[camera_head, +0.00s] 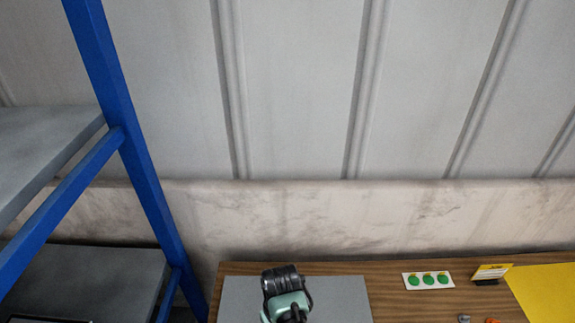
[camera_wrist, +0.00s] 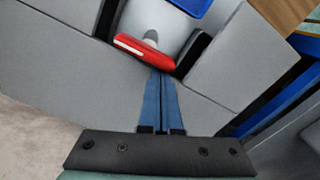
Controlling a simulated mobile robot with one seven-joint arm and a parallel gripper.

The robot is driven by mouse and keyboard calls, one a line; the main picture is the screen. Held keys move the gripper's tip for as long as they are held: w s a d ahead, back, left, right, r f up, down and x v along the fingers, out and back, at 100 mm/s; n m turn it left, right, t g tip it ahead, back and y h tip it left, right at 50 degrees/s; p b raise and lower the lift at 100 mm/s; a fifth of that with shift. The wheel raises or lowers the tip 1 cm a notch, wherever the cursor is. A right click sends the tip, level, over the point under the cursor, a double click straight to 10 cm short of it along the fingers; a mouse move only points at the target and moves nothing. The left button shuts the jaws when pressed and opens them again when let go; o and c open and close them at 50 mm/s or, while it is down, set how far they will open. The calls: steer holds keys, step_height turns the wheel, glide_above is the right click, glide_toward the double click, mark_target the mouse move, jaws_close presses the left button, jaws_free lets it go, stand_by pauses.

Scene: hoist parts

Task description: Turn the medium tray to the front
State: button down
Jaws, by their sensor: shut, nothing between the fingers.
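No tray can be made out for certain in either view. In the wrist view, my gripper (camera_wrist: 160,74) has its two blue fingers together, with nothing between them. The fingertips are just below a red bar (camera_wrist: 145,52) with a white strip on it; I cannot tell whether they touch it. A pale rounded thing (camera_wrist: 162,20) is behind the red bar. Part of a blue thing (camera_wrist: 190,5) shows at the top edge; whether it is a tray is unclear.
Grey flat surfaces (camera_wrist: 240,65) flank the red bar. A blue rack post (camera_head: 122,135) with grey shelves stands left in the head view. A wooden table (camera_head: 390,300) is by the wall, with a grey mat (camera_head: 340,300), green-dotted card (camera_head: 428,281) and yellow sheet (camera_head: 548,290).

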steer(key=shift+w, duration=0.35)
step_height(320, 180, up, 6)
steer(key=p, duration=0.6)
steer(key=shift+r, duration=0.1)
steer(key=c, duration=1.5)
jaws_free()
steer(key=shift+c, duration=0.2)
